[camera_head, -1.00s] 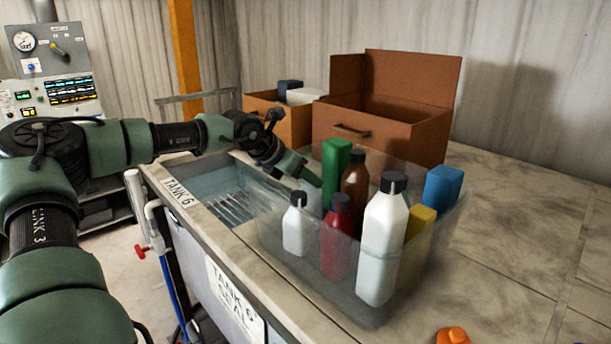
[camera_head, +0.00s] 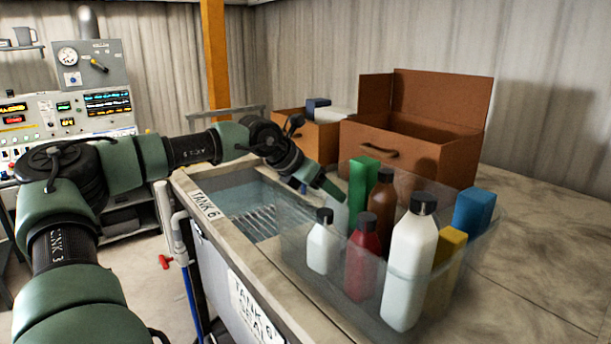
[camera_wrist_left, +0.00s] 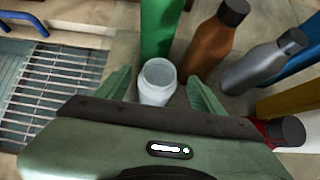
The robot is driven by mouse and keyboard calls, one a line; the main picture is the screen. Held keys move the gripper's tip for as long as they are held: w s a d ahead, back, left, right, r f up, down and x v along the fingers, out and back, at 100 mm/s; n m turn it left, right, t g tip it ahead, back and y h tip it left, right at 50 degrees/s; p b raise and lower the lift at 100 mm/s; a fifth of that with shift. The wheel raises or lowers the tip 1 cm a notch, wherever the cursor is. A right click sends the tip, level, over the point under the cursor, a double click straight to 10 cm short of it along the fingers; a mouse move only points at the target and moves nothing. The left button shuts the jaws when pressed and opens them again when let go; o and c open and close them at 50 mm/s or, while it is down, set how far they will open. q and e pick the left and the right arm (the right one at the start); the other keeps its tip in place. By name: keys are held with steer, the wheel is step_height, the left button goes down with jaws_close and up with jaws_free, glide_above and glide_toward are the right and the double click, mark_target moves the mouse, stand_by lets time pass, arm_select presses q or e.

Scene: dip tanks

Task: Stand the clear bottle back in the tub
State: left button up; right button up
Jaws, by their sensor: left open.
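The clear bottle (camera_wrist_left: 157,84) is a pale, see-through bottle with an open mouth and no cap. In the left wrist view it stands upright between the spread fingers of my left gripper (camera_wrist_left: 160,92), with a gap on each side. In the head view it shows faintly (camera_head: 338,214) below my left gripper (camera_head: 330,190), beside the green box (camera_head: 362,190). It appears to be inside the clear tub (camera_head: 303,262), at its back left; its base is hidden. My left gripper is open. My right gripper is not in view.
The tub also holds a small white bottle (camera_head: 322,247), a red bottle (camera_head: 362,262), a brown bottle (camera_head: 382,210), a tall white bottle (camera_head: 408,268), a yellow box (camera_head: 446,265) and a blue box (camera_head: 473,213). Tank 6 (camera_head: 258,198) lies left, cardboard boxes (camera_head: 400,150) behind.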

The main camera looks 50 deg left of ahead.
arm_select(q)
steer(key=b+v, duration=0.3)
steer(key=v, duration=0.5)
steer(key=shift+s, duration=0.25)
steer(key=shift+r, duration=0.15)
stand_by(0.3)
